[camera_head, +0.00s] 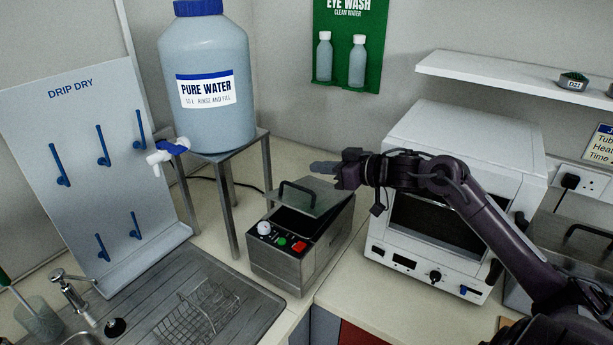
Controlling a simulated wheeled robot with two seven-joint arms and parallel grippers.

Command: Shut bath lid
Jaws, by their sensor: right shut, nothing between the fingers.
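The bath (277,260) is a steel box on the counter, with a white knob, a green button and a red switch on its front. Its lid (314,200) is a grey metal plate with a dark arched handle (297,190). The lid is tilted up, and a dark opening shows beneath it at the front. My right gripper (324,168) comes in from the right and is shut and empty. It is above the lid's back right part; whether it touches the lid cannot be told. My left gripper is not in view.
A white oven (459,145) stands right of the bath, beneath my right arm. A water container (212,125) on a metal stand (265,160) is at the back left. The sink (150,315) and a drip-dry board (85,205) are on the left.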

